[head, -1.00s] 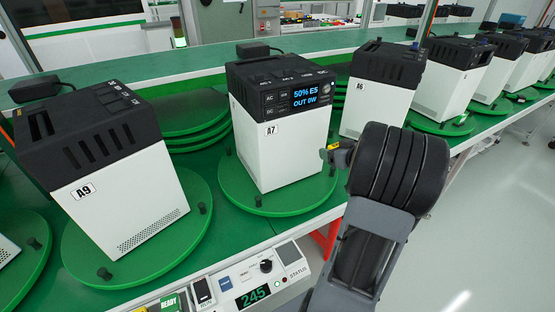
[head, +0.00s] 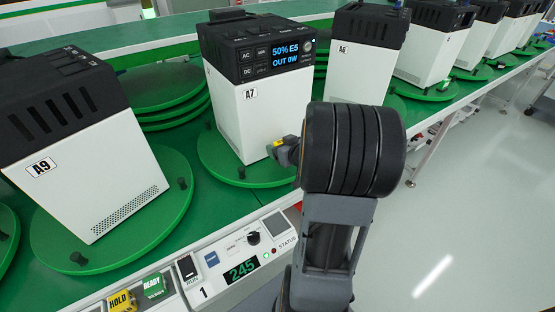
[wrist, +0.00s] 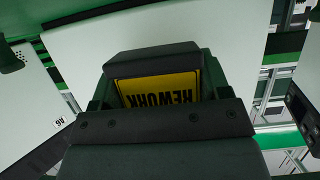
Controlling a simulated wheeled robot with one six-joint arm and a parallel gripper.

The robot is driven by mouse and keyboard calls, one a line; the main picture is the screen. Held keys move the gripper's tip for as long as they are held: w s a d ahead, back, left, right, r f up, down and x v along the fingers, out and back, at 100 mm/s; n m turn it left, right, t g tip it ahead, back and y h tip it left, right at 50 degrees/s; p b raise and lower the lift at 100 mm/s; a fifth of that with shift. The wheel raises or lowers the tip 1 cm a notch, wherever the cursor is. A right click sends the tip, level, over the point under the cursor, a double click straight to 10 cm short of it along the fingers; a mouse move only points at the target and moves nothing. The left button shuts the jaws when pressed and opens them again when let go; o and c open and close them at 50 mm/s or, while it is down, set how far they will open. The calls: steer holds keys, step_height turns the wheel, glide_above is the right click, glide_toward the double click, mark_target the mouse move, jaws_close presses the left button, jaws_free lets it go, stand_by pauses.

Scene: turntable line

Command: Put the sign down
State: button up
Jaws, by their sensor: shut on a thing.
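My gripper (head: 284,150) is shut on a yellow sign with black REWORK lettering, which shows upside down between the dark fingers in the wrist view (wrist: 160,92). In the head view only a small yellow part of the sign (head: 276,144) shows; my thick dark wrist hides the rest. The gripper is in front of the lower right part of the white and black unit A7 (head: 265,115). I cannot tell whether the sign touches anything. A yellow HOLD sign (head: 121,301) and a green READY sign (head: 154,287) stand at the front edge, lower left.
Unit A7 stands on a green turntable (head: 225,170). Unit A9 (head: 90,190) stands to the left, unit A6 (head: 352,75) and several others to the right. A control panel (head: 240,262) with a 245 display is in front. Open floor lies at the right.

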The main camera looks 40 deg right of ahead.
steer(key=shift+w+a+f+b, duration=0.1)
steer(key=shift+f+b, duration=0.15)
steer(key=shift+f, duration=0.4)
steer(key=shift+s+a+f+b, duration=0.1)
steer(key=shift+a+f+b, duration=0.1)
steer(key=shift+f, duration=0.4)
steer(key=shift+w+a+f+b, duration=0.1)
steer(key=shift+f+b, duration=0.15)
steer(key=shift+f, duration=0.4)
steer(key=shift+f, duration=0.2)
steer(key=o, duration=1)
steer(key=shift+c, duration=0.2)
